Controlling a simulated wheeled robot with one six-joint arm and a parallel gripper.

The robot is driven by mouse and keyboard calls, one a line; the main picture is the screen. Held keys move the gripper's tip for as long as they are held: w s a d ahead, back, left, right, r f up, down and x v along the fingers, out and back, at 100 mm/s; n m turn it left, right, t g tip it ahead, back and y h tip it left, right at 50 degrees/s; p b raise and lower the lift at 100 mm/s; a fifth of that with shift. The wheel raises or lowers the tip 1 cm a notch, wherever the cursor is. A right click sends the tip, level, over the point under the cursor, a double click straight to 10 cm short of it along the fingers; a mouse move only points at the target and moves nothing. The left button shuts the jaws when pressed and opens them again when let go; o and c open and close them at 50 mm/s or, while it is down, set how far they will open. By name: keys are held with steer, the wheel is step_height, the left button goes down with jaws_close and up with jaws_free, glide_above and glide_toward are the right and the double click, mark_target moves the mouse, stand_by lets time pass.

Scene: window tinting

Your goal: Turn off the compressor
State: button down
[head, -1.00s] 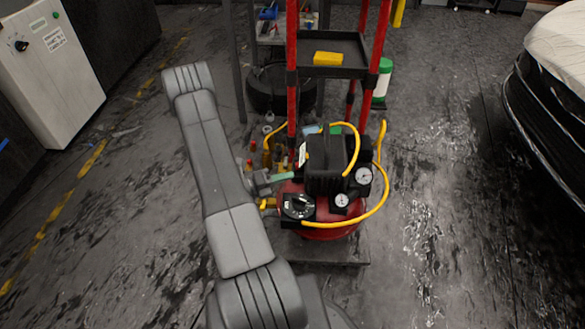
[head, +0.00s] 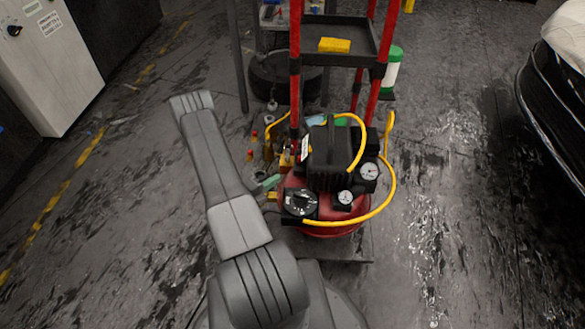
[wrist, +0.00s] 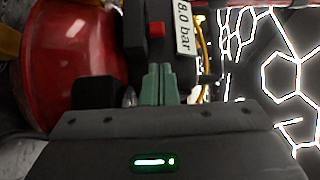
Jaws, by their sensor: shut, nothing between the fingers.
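The compressor has a red tank (head: 325,225), a black motor housing (head: 334,158), two round white gauges (head: 369,171), a black dial (head: 299,202) and a yellow hose. It stands ahead of me. In the wrist view the fingers (wrist: 160,84) are shut together and empty. They point toward a black block with a small red switch (wrist: 156,29). A white label reading "8.0 bar" (wrist: 184,28) is beside it. I cannot tell whether the fingertips touch the block.
A red-framed cart with a black tray (head: 340,38) holding a yellow block (head: 334,45) stands behind the compressor. Several small bottles (head: 269,140) and a dark tyre (head: 265,80) are to its left. A white cabinet (head: 45,70) is far left, and a covered car far right.

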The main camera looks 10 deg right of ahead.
mark_target(295, 163)
steer(key=b+x, duration=0.2)
steer(key=x, duration=0.8)
steer(key=shift+d+f, duration=0.1)
steer(key=w, duration=0.1)
steer(key=w+d+b, duration=0.1)
steer(key=w, duration=0.1)
steer(key=shift+w, duration=0.1)
steer(key=shift+w+a, duration=0.1)
stand_by(0.3)
steer(key=v, duration=1)
steer(key=shift+b, duration=0.3)
